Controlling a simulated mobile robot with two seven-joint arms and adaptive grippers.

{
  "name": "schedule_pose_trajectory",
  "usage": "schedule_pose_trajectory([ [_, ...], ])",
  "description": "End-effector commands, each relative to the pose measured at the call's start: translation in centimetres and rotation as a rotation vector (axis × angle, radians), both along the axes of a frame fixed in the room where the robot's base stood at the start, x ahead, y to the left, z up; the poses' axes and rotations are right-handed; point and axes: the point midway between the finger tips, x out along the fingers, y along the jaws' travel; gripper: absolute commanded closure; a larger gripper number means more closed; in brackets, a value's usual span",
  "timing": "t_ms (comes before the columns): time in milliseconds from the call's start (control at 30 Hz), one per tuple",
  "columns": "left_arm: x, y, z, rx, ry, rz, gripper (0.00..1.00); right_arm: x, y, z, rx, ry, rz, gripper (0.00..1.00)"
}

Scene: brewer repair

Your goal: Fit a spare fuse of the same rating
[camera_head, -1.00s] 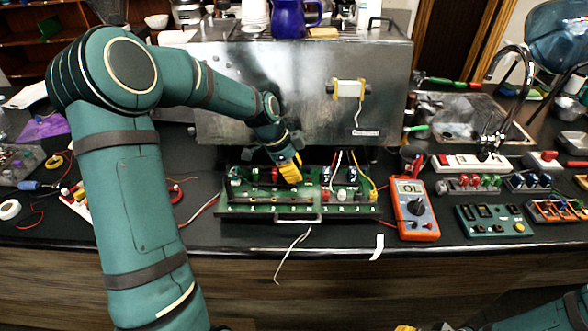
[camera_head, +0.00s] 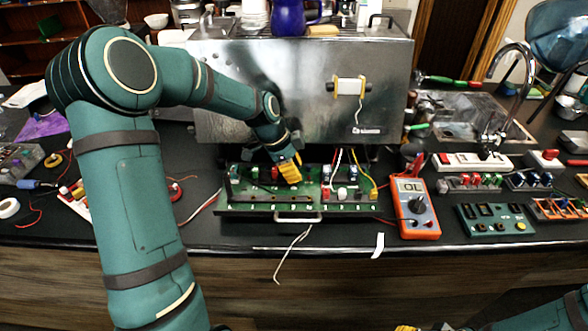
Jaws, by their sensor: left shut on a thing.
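The brewer (camera_head: 300,90) is a steel box on the dark bench. Its green circuit board (camera_head: 240,195) lies on a pulled-out tray (camera_head: 298,218) in front of it. My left gripper (camera_head: 290,175), with yellow fingers, points down at the middle of the board. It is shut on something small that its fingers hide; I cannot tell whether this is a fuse. My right gripper (camera_head: 405,328) shows only as a yellow tip at the bottom edge. Small boxes with red, green and blue parts (camera_head: 472,181) stand at the right; I cannot read any ratings.
An orange multimeter (camera_head: 415,208) reading OL stands right of the tray. A power strip (camera_head: 475,161), a dark green board (camera_head: 495,219) and a sink tap (camera_head: 510,90) are farther right. Wires run from the board, and a white cord (camera_head: 292,252) hangs over the bench edge.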

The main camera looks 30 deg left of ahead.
Motion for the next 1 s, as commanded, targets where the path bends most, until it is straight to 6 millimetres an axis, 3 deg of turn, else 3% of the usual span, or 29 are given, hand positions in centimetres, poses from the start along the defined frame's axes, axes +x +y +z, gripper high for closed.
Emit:
schedule_pose_trajectory([
  [133, 0.0, 0.0, 0.1, 0.0, -0.001, 0.0, 0.92, 0.0, 0.0, 0.0, 0.0, 0.0, 0.0, 0.55],
  [167, 0.0, 0.0, 0.1, 0.0, -0.001, 0.0, 0.6, 0.0, 0.0, 0.0, 0.0, 0.0, 0.0, 0.55],
  [200, 0.0, 0.0, 0.1, 0.0, -0.001, 0.0, 0.46, 0.0, 0.0, 0.0, 0.0, 0.0, 0.0, 0.55],
  [233, 0.0, 0.0, 0.1, 0.0, -0.001, 0.0, 0.42, 0.0, 0.0, 0.0, 0.0, 0.0, 0.0, 0.55],
  [567, 0.0, 0.1, 0.2, 0.0, -0.001, 0.0, 0.42, 0.0, 0.0, 0.0, 0.0, 0.0, 0.0, 0.55],
  [700, -0.2, 0.5, 1.4, 0.002, -0.003, 0.002, 0.42, 0.0, 0.0, 0.0, 0.0, 0.0, 0.0, 0.55],
  [1000, -3.5, 5.8, 1.2, 0.001, 0.0, 0.007, 0.42, 0.0, 0.0, 0.0, 0.0, 0.0, 0.0, 0.55],
])
